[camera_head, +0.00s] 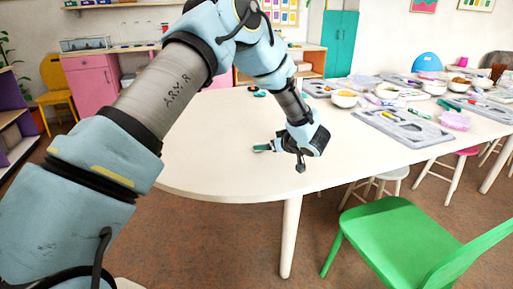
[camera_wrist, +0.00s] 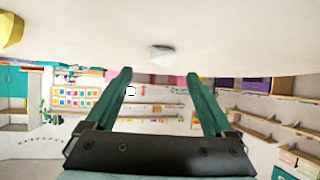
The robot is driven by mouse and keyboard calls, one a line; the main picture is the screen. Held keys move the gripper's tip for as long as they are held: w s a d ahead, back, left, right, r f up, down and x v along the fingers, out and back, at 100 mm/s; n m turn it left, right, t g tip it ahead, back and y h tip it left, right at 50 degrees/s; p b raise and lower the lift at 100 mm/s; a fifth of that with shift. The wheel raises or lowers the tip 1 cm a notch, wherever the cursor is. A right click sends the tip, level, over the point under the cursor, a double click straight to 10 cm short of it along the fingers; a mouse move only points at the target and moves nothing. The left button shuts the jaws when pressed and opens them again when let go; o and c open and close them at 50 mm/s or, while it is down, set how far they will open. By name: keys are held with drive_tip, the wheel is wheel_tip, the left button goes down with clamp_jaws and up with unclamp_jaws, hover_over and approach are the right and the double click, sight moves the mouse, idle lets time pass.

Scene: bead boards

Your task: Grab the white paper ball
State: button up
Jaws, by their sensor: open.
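A small white faceted lump, which looks like the paper ball (camera_wrist: 162,52), rests on the white table top in the wrist view, where the picture is upside down. It lies ahead of my gripper (camera_wrist: 160,77), roughly centred between the two green fingers. The fingers are apart with nothing between them, and the ball is beyond their tips. In the head view my gripper (camera_head: 258,149) is low over the near part of the table, with its fingers pointing left. I cannot make out the ball in the head view.
The white table (camera_head: 210,150) is mostly clear around my gripper. Grey bead boards (camera_head: 405,128), white bowls (camera_head: 344,98) and a pink box (camera_head: 455,120) occupy its right side. A green chair (camera_head: 390,235) stands in front. A yellow object (camera_wrist: 10,28) shows at the wrist view's edge.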

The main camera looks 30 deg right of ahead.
sight(261, 153)
drive_tip(key=shift+a+f+p+x, duration=0.15)
drive_tip(key=shift+p+x, duration=0.1)
drive_tip(key=shift+x, duration=1.1)
drive_tip(key=shift+a+f+p+x, duration=0.15)
drive_tip(key=shift+p+x, duration=0.1)
drive_tip(key=shift+x, duration=1.1)
drive_tip(key=shift+s, duration=0.15)
drive_tip(key=shift+c, duration=0.4)
clamp_jaws()
